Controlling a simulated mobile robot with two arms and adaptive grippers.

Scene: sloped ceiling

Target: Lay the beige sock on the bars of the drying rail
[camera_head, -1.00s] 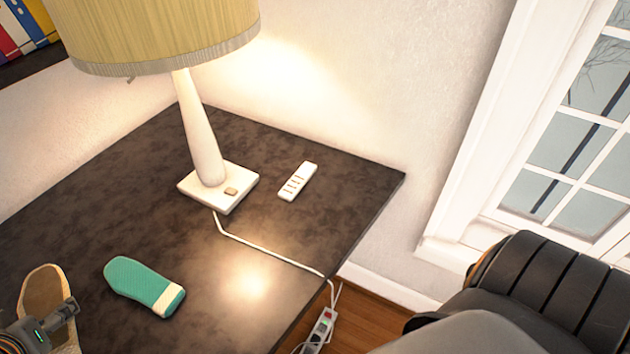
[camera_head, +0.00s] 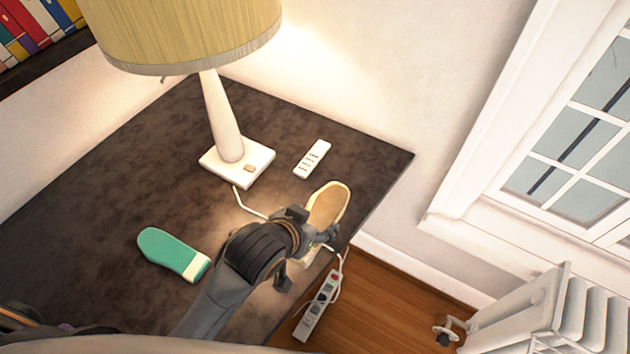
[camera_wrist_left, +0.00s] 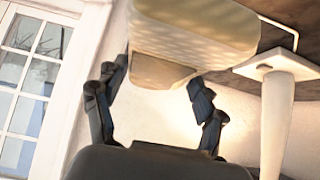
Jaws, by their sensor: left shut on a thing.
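The beige sock (camera_head: 327,207) is in my left gripper (camera_head: 306,232), above the right part of the dark table near its edge. In the left wrist view the sock (camera_wrist_left: 200,30) fills the top middle, and the fingers of my left gripper (camera_wrist_left: 157,85) stand on either side of its lower part. The gripper's dark wrist hides part of the sock in the head view. A white barred fixture (camera_head: 535,318), which looks like the drying rail, stands at the lower right, apart from the sock and cut off by the frame. My right gripper is not in view.
A green sock (camera_head: 172,254) lies on the table (camera_head: 90,200). A lamp (camera_head: 236,162) and a white remote (camera_head: 312,159) stand behind my gripper. A power strip (camera_head: 316,308) and cord are beside the table edge. Wooden floor (camera_head: 385,305) is open between table and fixture.

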